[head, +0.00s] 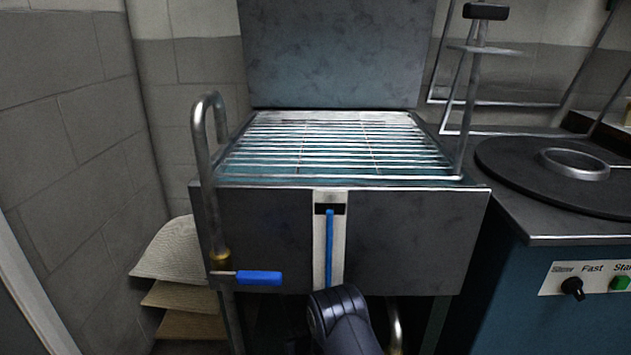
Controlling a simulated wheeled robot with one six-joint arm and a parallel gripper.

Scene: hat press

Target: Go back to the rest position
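A dark, rounded part of my arm (345,322) shows at the bottom centre, in front of the steel press cabinet (250,225). My gripper does not show, so I cannot see its fingers or anything in them. Behind the arm part, a thin blue vertical bar (329,250) runs down a pale slotted plate on the cabinet front. I cannot tell whether my arm touches the cabinet or is apart from it.
A wire rack (335,150) tops the cabinet, with an upright metal panel (335,55) behind it. A blue-handled lever (258,278) sticks out at the front left. Woven sheets (172,252) are stacked at left. A round dark plate (525,185) and control panel (590,280) stand at right.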

